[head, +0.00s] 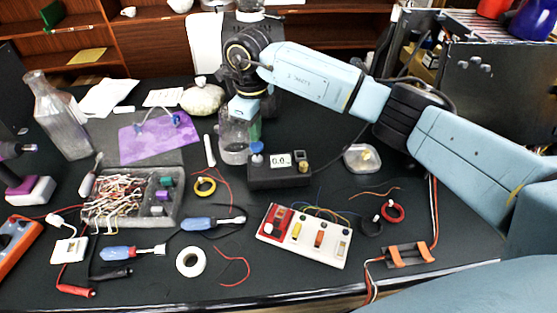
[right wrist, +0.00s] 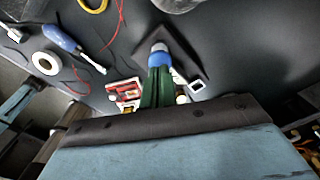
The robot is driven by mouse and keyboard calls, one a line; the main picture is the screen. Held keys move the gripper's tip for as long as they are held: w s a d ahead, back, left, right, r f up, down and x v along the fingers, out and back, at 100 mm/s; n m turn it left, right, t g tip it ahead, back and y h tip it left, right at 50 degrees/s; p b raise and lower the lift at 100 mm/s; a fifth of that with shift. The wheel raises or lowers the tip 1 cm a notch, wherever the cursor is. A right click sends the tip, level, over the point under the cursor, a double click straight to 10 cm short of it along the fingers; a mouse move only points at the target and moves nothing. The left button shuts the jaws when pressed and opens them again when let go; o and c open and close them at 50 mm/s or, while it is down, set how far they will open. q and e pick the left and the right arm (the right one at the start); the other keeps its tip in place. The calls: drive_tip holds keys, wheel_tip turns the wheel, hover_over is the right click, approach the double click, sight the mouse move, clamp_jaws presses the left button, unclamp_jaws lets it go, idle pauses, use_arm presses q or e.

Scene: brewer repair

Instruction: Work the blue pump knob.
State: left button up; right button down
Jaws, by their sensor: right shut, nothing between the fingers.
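The blue pump knob (head: 257,147) stands on the left end of a black box (head: 262,178) with a small display reading about 0.0. My right gripper (head: 255,135) comes down over it from above, with its green fingers shut and empty. In the right wrist view the blue knob (right wrist: 161,57) shows right at the tips of the green fingers (right wrist: 157,72). I cannot tell whether the fingertips touch the knob or stop just above it. My left gripper is not in view.
A clear jar (head: 234,152) stands close behind the gripper and box. A white switch board (head: 318,246) lies in front, and a small clear dish (head: 361,158) lies to the right. A parts tray (head: 172,215), screwdrivers (head: 212,222) and tape rolls crowd the left.

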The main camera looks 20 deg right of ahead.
sight(257, 144)
drive_tip(key=shift+f, duration=0.15)
drive_tip(key=shift+f+b, duration=1.7)
drive_tip(key=shift+f, duration=0.55)
drive_tip(key=shift+r+p, duration=1.55)
drive_tip(key=shift+r, duration=1.05)
drive_tip(key=shift+f, duration=0.2)
drive_tip(key=shift+f+b, duration=1.85)
drive_tip(key=shift+f, duration=0.6)
drive_tip(key=shift+r+p, duration=1.55)
drive_tip(key=shift+r, duration=1.05)
drive_tip(key=shift+f, duration=0.1)
